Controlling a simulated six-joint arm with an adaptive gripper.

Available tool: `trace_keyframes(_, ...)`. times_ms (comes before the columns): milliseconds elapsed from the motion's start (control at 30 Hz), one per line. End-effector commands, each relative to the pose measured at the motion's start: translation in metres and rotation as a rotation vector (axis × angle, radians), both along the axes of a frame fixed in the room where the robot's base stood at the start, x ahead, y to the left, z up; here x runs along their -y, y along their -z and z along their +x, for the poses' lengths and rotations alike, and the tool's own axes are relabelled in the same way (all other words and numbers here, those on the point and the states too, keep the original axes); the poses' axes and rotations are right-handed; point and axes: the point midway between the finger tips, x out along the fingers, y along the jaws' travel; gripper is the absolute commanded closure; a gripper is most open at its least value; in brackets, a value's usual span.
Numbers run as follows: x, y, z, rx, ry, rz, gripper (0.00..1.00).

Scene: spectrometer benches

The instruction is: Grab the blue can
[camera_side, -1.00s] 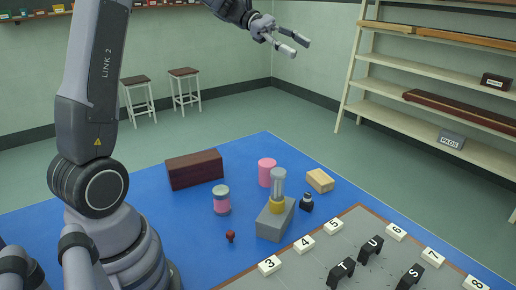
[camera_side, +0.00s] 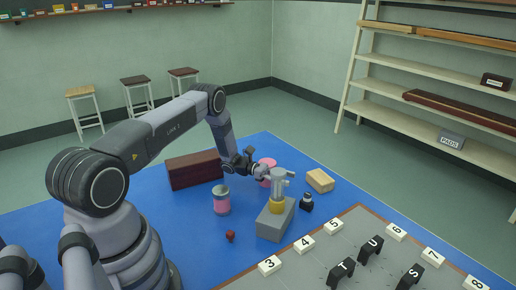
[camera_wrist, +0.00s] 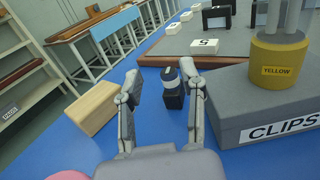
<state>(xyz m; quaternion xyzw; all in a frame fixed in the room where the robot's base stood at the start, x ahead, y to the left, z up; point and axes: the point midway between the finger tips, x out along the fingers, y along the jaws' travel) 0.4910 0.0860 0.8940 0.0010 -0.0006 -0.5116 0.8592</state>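I see no can that is clearly blue in either view. My gripper (camera_side: 272,174) is low over the blue mat, between the plain pink cylinder (camera_side: 265,163) and the yellow-based grey cylinder (camera_side: 277,206). In the wrist view my gripper (camera_wrist: 161,68) has its fingers spread apart with nothing held. A pink can with grey-green ends (camera_side: 221,200) stands to the left in the side view.
The yellow-based cylinder (camera_wrist: 277,60), labelled YELLOW, stands on a grey CLIPS box (camera_wrist: 250,105), close right of my fingers. A wooden block (camera_wrist: 93,108) is on the left. A dark red box (camera_side: 194,170), a small red knob (camera_side: 230,236) and a grey board (camera_side: 330,255) lie around.

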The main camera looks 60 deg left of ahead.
Motion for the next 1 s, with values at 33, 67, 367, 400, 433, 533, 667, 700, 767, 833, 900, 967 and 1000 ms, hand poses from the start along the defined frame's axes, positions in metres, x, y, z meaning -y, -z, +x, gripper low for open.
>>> trace_keyframes(33,0.000,0.018,0.000,-0.002,0.000,-0.001,0.61)
trace_keyframes(67,0.000,0.026,0.000,-0.002,0.000,-0.001,0.61)
trace_keyframes(367,0.010,0.052,0.005,-0.002,0.003,-0.001,0.61)
trace_keyframes(400,0.014,0.052,0.007,-0.002,0.003,-0.001,0.61)
trace_keyframes(433,0.017,0.052,0.009,-0.001,0.003,-0.002,0.61)
trace_keyframes(533,0.027,0.051,0.014,-0.001,0.003,0.000,0.61)
trace_keyframes(667,0.046,0.050,0.022,-0.002,0.004,-0.001,0.61)
trace_keyframes(700,0.052,0.050,0.025,-0.002,0.004,-0.001,0.61)
trace_keyframes(767,0.059,0.050,0.029,-0.002,0.004,-0.001,0.61)
trace_keyframes(833,0.064,0.050,0.032,-0.002,0.002,-0.001,0.61)
trace_keyframes(900,0.067,0.050,0.034,-0.002,0.001,0.000,0.61)
trace_keyframes(967,0.067,0.050,0.034,-0.002,0.001,0.000,0.61)
trace_keyframes(1000,0.067,0.050,0.034,-0.002,0.000,0.000,0.61)
